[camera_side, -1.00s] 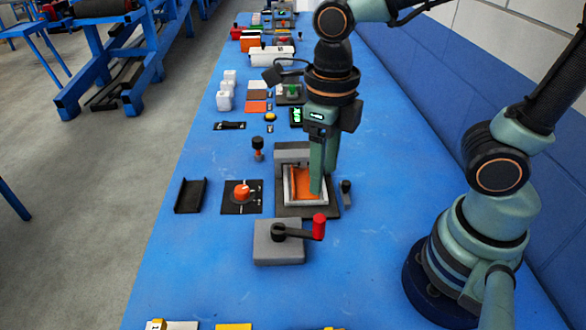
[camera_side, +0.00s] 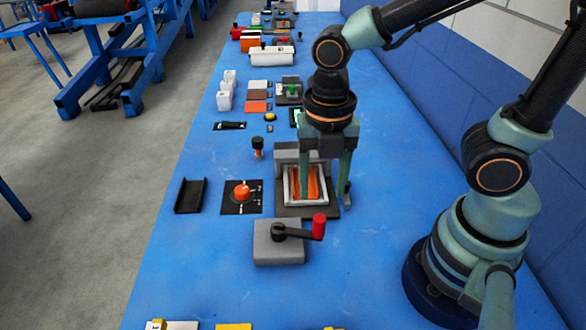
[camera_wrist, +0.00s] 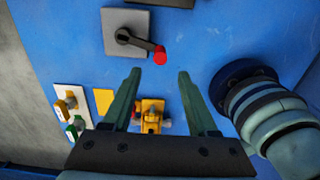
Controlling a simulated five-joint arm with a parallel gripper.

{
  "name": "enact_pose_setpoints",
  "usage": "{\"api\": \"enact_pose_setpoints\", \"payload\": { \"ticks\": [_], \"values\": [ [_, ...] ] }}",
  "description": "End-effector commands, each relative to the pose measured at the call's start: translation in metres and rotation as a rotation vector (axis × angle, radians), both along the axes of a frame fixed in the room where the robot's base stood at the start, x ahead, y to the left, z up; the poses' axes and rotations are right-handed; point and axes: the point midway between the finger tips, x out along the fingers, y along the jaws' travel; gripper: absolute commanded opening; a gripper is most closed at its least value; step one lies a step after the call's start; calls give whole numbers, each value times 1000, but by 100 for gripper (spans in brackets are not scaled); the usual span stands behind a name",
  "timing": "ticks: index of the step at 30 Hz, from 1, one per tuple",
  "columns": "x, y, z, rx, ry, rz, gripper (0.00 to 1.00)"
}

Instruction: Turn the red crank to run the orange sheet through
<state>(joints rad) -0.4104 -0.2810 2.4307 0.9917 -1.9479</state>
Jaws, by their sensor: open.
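The red crank is a grey block (camera_side: 272,246) with a black arm and a red knob (camera_side: 319,226) pointing right in the side view. In the wrist view the knob (camera_wrist: 160,56) shows just beyond the space between the fingertips. The orange sheet (camera_side: 315,180) lies in a pale frame (camera_side: 290,203) behind the crank, partly hidden by a finger. My gripper (camera_side: 325,204) is open and empty above the frame, its fingers spread left and right. It also shows in the wrist view (camera_wrist: 159,72). It is apart from the knob.
An orange dial (camera_side: 242,191) on a dark plate and a black channel (camera_side: 190,195) stand left of the frame. A grey block (camera_side: 293,153) stands behind it. The blue table is clear right of the crank. A yellow fixture (camera_wrist: 152,108) shows between the fingers in the wrist view.

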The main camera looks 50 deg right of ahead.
Motion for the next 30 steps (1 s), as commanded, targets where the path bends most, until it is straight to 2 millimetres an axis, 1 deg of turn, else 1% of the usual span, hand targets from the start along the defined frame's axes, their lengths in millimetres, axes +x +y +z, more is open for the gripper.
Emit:
{"api": "enact_pose_setpoints", "payload": {
  "ticks": [1, 6, 12, 15, 19, 30],
  "values": [
    [-1, -1, -11, -4, 8, 1, 59],
    [-2, -1, -43, -4, 8, 2, 59],
    [-1, -1, -70, -2, 5, 2, 59],
    [-1, 0, -79, -1, 4, 2, 59],
    [-1, 0, -86, -1, 3, 2, 59],
    [0, 0, -89, 0, 0, 2, 59]
  ]
}}
